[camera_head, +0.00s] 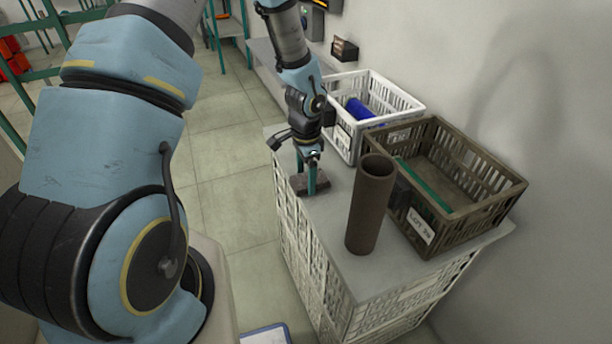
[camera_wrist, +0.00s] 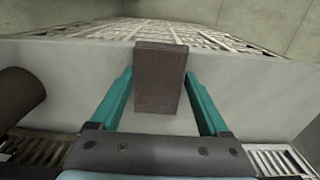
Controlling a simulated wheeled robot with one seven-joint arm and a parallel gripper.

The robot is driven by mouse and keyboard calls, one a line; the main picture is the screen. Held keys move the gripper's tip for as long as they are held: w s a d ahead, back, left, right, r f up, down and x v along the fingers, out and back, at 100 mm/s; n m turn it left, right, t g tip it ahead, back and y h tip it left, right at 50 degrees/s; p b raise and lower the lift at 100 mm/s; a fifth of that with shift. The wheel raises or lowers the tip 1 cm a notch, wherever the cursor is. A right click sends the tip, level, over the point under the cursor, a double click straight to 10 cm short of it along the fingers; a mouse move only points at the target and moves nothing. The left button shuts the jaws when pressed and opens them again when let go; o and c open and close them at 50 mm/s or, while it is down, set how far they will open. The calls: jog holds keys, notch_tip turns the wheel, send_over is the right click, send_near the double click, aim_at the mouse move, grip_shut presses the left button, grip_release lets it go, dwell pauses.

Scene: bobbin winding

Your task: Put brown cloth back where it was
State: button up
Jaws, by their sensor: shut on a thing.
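The brown cloth (camera_head: 311,187) looks like a small dark grey-brown block near the left edge of the grey tabletop. In the wrist view the brown cloth (camera_wrist: 160,80) stands between the two teal fingertips. My gripper (camera_head: 312,180) points down over it and is shut on it, with a finger along each side; it also shows in the wrist view (camera_wrist: 160,74). The cloth is at or just above the tabletop; I cannot tell whether it touches.
A tall brown tube (camera_head: 370,205) stands upright right of the gripper. Behind are a white crate (camera_head: 341,136) holding a blue roll (camera_head: 360,108) and a brown crate (camera_head: 458,219) with a teal strip (camera_head: 424,186). The grey tabletop (camera_head: 335,205) is bare between gripper and tube.

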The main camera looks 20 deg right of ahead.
aim_at(306, 179)
jog(key=shift+f, duration=0.2)
jog(key=o, duration=1.2)
jog(key=shift+r, duration=0.1)
jog(key=shift+c, duration=0.2)
notch_tip(306, 179, up, 12)
jog(key=s+a+r+n, duration=0.1)
jog(key=a+r+n, duration=0.1)
jog(key=a+n, duration=0.3)
jog(key=s+a+r+n+t, duration=0.1)
jog(key=a+n, duration=0.4)
jog(key=a, duration=0.7)
jog(key=s+a+r+n, duration=0.2)
jog(key=a+r+n, duration=0.3)
jog(key=a, duration=0.3)
jog(key=shift+s+a+r+n+t+b, duration=0.2)
jog(key=shift+s+n+t+b, duration=0.1)
jog(key=shift+n+b, duration=0.15)
jog(key=shift+w, duration=0.1)
